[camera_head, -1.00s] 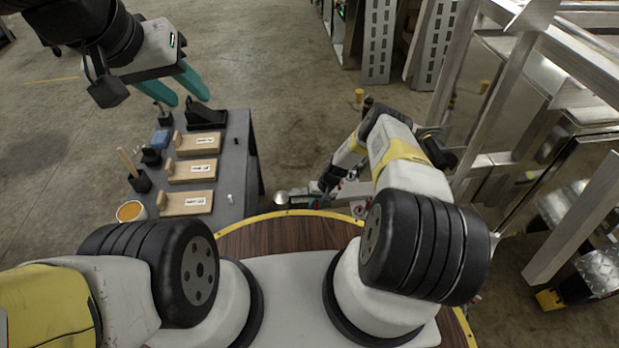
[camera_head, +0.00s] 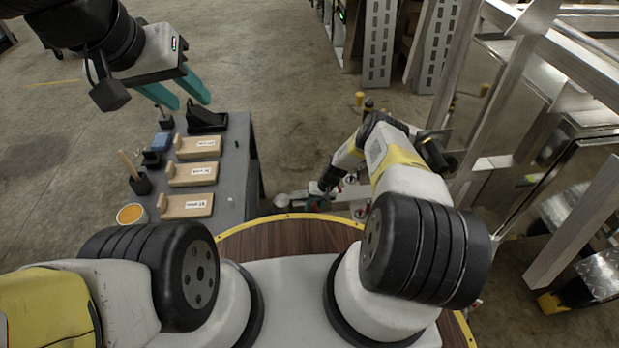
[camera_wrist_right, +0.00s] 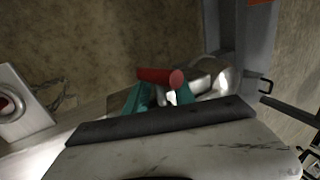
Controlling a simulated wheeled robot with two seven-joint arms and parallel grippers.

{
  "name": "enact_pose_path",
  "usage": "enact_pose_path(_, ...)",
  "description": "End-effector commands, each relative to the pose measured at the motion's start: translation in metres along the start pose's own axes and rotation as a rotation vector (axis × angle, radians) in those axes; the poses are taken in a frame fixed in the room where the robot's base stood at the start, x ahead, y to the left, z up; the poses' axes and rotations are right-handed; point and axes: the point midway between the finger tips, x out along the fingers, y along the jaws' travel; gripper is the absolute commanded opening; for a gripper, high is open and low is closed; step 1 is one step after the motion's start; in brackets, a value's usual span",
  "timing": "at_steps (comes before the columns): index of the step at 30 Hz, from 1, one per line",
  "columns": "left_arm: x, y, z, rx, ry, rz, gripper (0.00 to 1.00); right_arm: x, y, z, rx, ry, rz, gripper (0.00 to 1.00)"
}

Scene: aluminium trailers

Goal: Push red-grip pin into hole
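The red-grip pin's red cylinder (camera_wrist_right: 160,76) shows in the right wrist view, lying across the tips of my right gripper's teal fingers (camera_wrist_right: 162,96). The fingers are apart with a pale, shiny part between them; whether they touch the red grip is unclear. In the head view my right gripper (camera_head: 314,196) is low beyond the round wooden platform, beside a metal bar, and small. My left gripper (camera_head: 184,95) is open and empty above the far end of the grey table. I cannot make out the hole for certain.
A rounded silver part (camera_wrist_right: 226,80) is right of my right fingers. A pale plate (camera_wrist_right: 22,105) with a red-centred round opening is at left. The grey table (camera_head: 233,165) holds wooden blocks and an orange-topped cup (camera_head: 131,213). Aluminium trailer frames (camera_head: 480,110) stand at right.

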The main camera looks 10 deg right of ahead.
Motion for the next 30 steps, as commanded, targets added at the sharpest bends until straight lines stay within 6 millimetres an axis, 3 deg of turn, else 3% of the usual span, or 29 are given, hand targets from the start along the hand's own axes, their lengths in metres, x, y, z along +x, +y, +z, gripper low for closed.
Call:
enact_pose_path(8, 0.0, 0.0, 0.0, 0.0, 0.0, 0.0, 0.4, -0.009, -0.001, -0.006, 0.0, 0.012, 0.0, 0.35)
enact_pose_path(21, 0.0, 0.0, 0.0, 0.0, 0.0, 0.0, 0.4, -0.072, 0.0, -0.002, 0.0, 0.005, 0.001, 0.35)
enact_pose_path(30, 0.0, 0.0, 0.0, 0.0, 0.0, 0.0, 0.4, -0.078, 0.0, 0.0, 0.0, 0.001, 0.0, 0.35)
